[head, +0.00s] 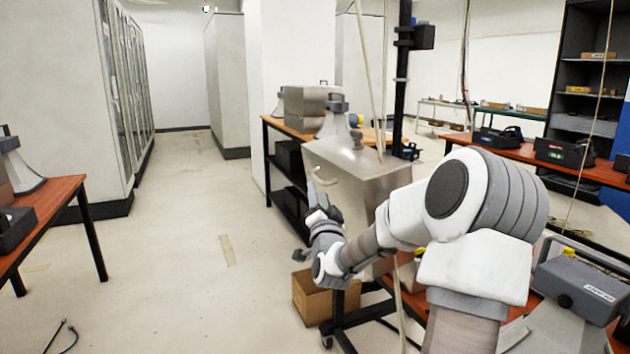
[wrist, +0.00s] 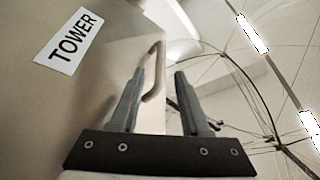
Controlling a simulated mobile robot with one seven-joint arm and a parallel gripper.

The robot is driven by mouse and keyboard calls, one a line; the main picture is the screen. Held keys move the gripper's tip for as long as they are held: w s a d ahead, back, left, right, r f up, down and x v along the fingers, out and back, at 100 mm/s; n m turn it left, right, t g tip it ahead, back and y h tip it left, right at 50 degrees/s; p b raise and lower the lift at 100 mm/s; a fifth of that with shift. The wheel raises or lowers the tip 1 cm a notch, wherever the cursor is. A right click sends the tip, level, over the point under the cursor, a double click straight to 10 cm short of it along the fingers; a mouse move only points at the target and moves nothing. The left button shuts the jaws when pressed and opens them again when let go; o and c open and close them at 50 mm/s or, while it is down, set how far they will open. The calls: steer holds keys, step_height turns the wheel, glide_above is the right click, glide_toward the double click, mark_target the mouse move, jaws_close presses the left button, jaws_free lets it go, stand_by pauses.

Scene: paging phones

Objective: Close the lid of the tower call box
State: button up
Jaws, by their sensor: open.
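The tower call box (head: 372,178) is a grey metal box in the middle of the head view, beside a black post. A pale curved handle (head: 323,178) shows at its left side. In the wrist view, a beige panel (wrist: 105,75) bears a white "TOWER" label (wrist: 69,41). The handle (wrist: 158,72) stands out from the panel's right edge. My gripper (head: 318,194) is open and empty, just below the handle in the head view. In the wrist view its fingers (wrist: 160,72) appear on either side of the handle; contact cannot be told. How far the lid stands open is unclear.
A table with horn speakers and a grey case (head: 306,103) stands behind the box. A cardboard box (head: 316,297) lies on the floor below my gripper. A grey phone case (head: 586,286) stands at right. The floor aisle at left is mostly clear.

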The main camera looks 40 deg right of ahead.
mark_target(315, 176)
steer(key=x, duration=0.8)
steer(key=shift+b, duration=0.3)
jaws_close()
stand_by(1.1)
